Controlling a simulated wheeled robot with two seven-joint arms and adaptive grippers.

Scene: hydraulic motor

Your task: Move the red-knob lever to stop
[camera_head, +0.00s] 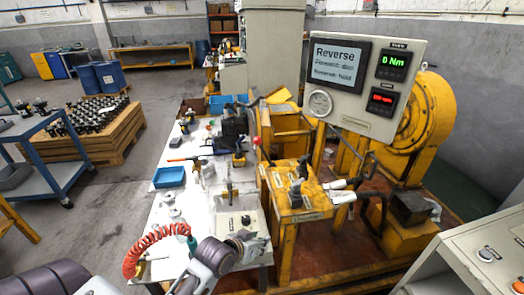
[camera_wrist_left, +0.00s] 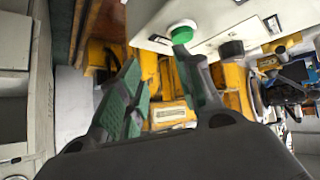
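The red knob (camera_head: 257,141) of the lever shows in the head view, at the left edge of the yellow machine, with a dark hose or rod near it. I cannot make it out in the left wrist view. My left gripper (camera_head: 252,243) is low in the head view, over the white control box (camera_head: 228,222) and well in front of the red knob. In the left wrist view the gripper (camera_wrist_left: 157,58) has its green-padded fingers apart with nothing held between them. A green button (camera_wrist_left: 183,27) lies near its right fingertip; contact cannot be told. My right gripper is not in view.
A display panel (camera_head: 338,64) reads "Reverse", beside a green "0 Nm" readout (camera_head: 394,64). The yellow valve block (camera_head: 302,203) with levers stands right of the control box. A blue tray (camera_head: 169,177) and several tools lie on the white bench. A white cabinet (camera_head: 480,262) stands at lower right.

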